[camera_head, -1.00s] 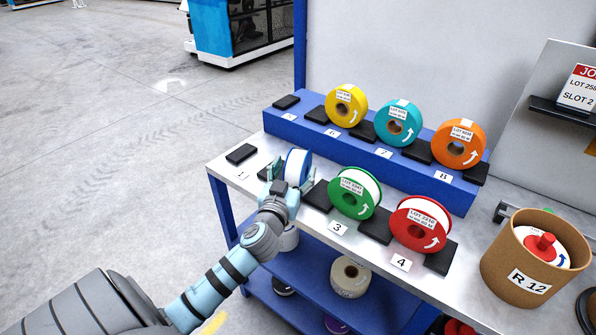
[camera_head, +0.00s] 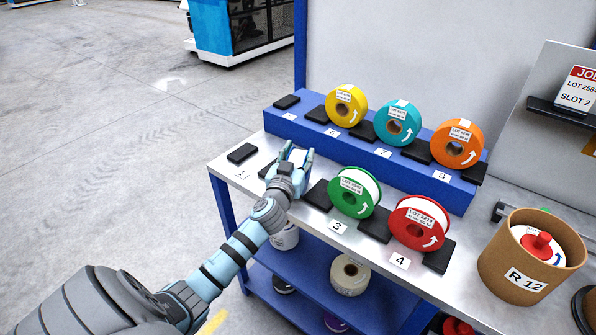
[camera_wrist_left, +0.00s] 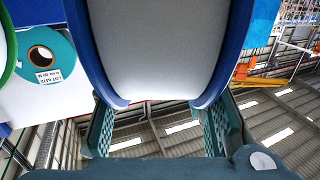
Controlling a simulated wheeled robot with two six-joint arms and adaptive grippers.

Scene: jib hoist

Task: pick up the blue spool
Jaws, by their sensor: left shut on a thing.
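The blue spool (camera_wrist_left: 232,55) fills the upper middle of the left wrist view, with blue flanges at both sides and white wound material between them. In the head view only a little of its white winding (camera_head: 298,156) shows; my gripper hides most of it. My left gripper (camera_head: 296,153) is at the front row of the bench, between the place labelled 1 and the green spool (camera_head: 347,192). Its two fingers are shut on the blue spool, one at each flange in the wrist view. My right gripper is in neither view.
A red spool (camera_head: 416,223) stands right of the green one. Yellow (camera_head: 346,106), teal (camera_head: 398,123) and orange (camera_head: 457,145) spools stand on the blue riser (camera_head: 330,143) behind. A brown R 12 container (camera_head: 512,281) is at the right. The floor left of the bench is free.

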